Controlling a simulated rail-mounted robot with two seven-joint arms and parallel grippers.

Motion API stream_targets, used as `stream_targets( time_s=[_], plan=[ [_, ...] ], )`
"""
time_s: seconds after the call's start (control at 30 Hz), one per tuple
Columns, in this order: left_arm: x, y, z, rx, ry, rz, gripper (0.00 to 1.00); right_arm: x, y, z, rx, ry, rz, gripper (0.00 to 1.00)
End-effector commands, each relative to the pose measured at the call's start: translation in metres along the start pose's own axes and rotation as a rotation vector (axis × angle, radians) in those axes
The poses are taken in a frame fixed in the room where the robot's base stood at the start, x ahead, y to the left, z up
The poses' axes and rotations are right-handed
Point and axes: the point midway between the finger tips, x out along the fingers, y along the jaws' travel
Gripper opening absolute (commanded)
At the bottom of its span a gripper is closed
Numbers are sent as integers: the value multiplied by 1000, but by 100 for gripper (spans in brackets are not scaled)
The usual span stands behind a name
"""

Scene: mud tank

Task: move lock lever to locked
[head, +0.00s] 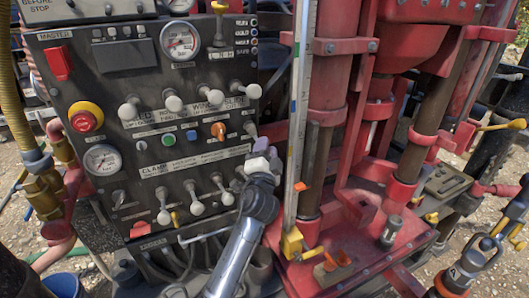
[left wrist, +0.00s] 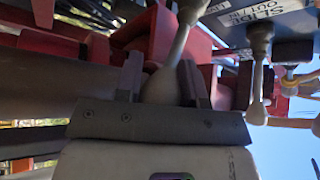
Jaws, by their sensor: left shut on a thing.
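My left gripper (head: 262,155) reaches up to the right edge of the dark control panel. In the left wrist view its two fingers (left wrist: 163,78) are closed around the pale bulb-shaped knob of a lever (left wrist: 180,45). The lever's thin stem runs up and slightly right from the fingers. In the head view the gripper mostly hides this lever, and I cannot read its label or tell which end is locked.
The panel (head: 120,60) carries several other pale-knobbed levers (head: 172,103) close left of my gripper. A red emergency button (head: 86,117) and gauges (head: 180,41) are farther left. The red drill mast (head: 330,90) stands close on the right, with a yellow-footed ruler strip (head: 298,150).

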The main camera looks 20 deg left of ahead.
Motion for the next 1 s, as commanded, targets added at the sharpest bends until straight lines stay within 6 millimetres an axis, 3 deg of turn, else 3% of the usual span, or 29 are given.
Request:
stream_targets(
  time_s=[0.6,0.63,0.83,1.0],
  plan=[
    [-1,7,5,-4,-7,10,0,3,2,2,-7,-3,5,57],
    [-1,8,5,-4,-8,10,38,3,2,3,-8,-3,6,57],
    [-1,6,4,-2,-5,6,58,3,3,3,-9,-3,7,57],
    [0,4,3,-1,-3,4,59,3,2,3,-9,-3,7,57]
  ],
)
